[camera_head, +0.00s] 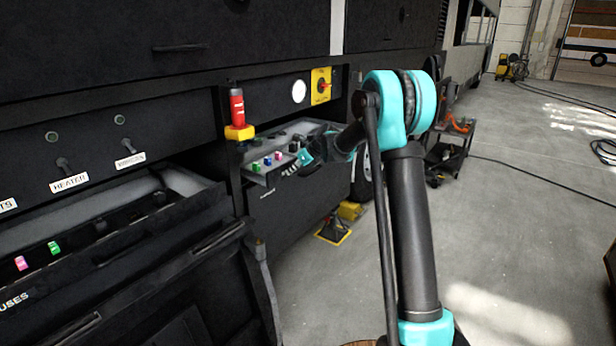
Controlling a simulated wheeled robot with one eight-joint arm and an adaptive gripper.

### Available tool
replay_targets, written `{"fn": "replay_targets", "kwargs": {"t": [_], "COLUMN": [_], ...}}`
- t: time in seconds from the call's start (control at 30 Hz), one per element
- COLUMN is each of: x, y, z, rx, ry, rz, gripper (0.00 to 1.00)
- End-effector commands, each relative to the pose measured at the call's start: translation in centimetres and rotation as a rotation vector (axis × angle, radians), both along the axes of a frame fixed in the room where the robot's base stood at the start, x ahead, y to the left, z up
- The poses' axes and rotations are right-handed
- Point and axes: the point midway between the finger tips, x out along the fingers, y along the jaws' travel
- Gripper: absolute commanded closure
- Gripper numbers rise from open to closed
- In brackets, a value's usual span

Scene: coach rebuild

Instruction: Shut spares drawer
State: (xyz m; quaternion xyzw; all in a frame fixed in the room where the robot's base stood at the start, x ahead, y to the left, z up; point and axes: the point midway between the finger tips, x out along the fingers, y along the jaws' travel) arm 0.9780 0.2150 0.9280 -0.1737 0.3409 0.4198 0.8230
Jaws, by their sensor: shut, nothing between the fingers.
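A drawer (300,193) stands pulled out of the black cabinet in the middle of the view, its dark front facing the open floor. I take it for the spares drawer, but the small mark on its front is too small to read. My gripper (305,158) is shut and empty at the drawer's upper rim. My arm partly hides the drawer's right side, and I cannot tell whether the fingers touch it.
A fuses tray (120,235) with a pink and a green fuse stands open at the left. A red-and-yellow device (238,115) and a yellow switch plate (320,86) are near the drawer. A dark cart (450,148) stands behind my arm. The floor at right is mostly free.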

Motion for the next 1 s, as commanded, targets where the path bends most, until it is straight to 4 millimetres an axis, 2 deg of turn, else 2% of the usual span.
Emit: {"fn": "replay_targets", "kwargs": {"t": [0.1,0.4,0.6,1.0], "x": [1.8,5.0,5.8,6.2], "y": [2.6,6.8,8.0,8.6], "z": [0.0,0.0,0.0,0.1], "rx": [-0.001,-0.001,0.000,0.004], "ry": [-0.001,-0.001,0.000,-0.004], "rz": [0.003,0.000,0.000,-0.002], "gripper": [1.00,1.00,1.00,1.00]}}
